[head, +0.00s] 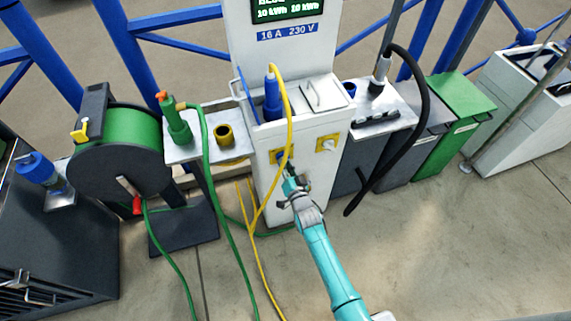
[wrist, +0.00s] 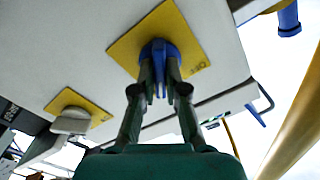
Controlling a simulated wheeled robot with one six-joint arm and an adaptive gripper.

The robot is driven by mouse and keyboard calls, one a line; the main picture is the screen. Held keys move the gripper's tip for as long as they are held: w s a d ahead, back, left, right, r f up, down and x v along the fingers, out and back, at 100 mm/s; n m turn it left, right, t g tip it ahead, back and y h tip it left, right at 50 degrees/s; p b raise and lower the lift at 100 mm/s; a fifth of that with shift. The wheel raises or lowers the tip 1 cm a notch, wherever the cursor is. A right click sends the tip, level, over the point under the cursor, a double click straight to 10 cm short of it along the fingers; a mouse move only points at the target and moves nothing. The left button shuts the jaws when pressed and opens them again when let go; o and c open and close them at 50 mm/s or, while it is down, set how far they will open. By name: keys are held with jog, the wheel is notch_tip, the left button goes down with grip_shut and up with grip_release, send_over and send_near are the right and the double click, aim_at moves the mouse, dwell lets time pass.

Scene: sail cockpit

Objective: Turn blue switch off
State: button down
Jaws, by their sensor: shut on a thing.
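The blue switch (wrist: 158,48) is a round knob on a yellow plate (wrist: 190,28) marked "OFF" near one edge. The plate is on the front of the white power pedestal (head: 312,160). My gripper (wrist: 160,85) is shut on the blue switch, with one finger on each side of it. In the head view my gripper (head: 290,180) reaches the left yellow plate (head: 275,157), and it hides most of the blue switch there. A second yellow plate (head: 328,143) with a pale knob sits to the right, and it also shows in the wrist view (wrist: 68,103).
A yellow cable (head: 290,110) hangs from a blue plug (head: 272,95) close beside the left plate. A green hose (head: 206,160) and hose reel (head: 130,140) stand left. A black hose (head: 412,120) hangs right. The floor right of my arm is clear.

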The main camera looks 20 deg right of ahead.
jog(key=shift+n, duration=7.8)
jog(key=shift+a, duration=0.1)
jog(key=c, duration=1.2)
grip_release()
jog(key=s, duration=1.2)
